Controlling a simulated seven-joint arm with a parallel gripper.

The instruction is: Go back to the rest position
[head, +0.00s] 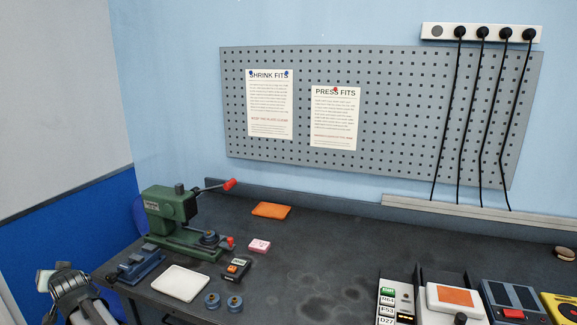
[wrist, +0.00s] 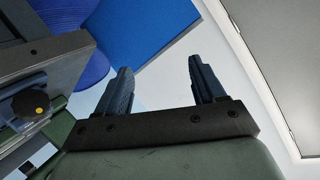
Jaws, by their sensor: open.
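My gripper (wrist: 157,78) shows in the wrist view with its two dark fingers wide apart and nothing between them. Behind the fingers are a blue panel and pale wall surfaces. In the head view, a grey jointed part that looks like my arm is at the lower left, left of the bench's front corner; its fingers cannot be made out there. The dark bench top (head: 310,262) lies to its right. Nothing is seen in the gripper's grasp.
A green press (head: 170,214) with red-tipped handles, a blue vise (head: 140,265), a white tray (head: 180,283), two blue rings, a small meter (head: 235,269), a pink block (head: 259,246) and an orange pad (head: 271,210) occupy the bench's left. Its middle is clear. Several devices stand at right.

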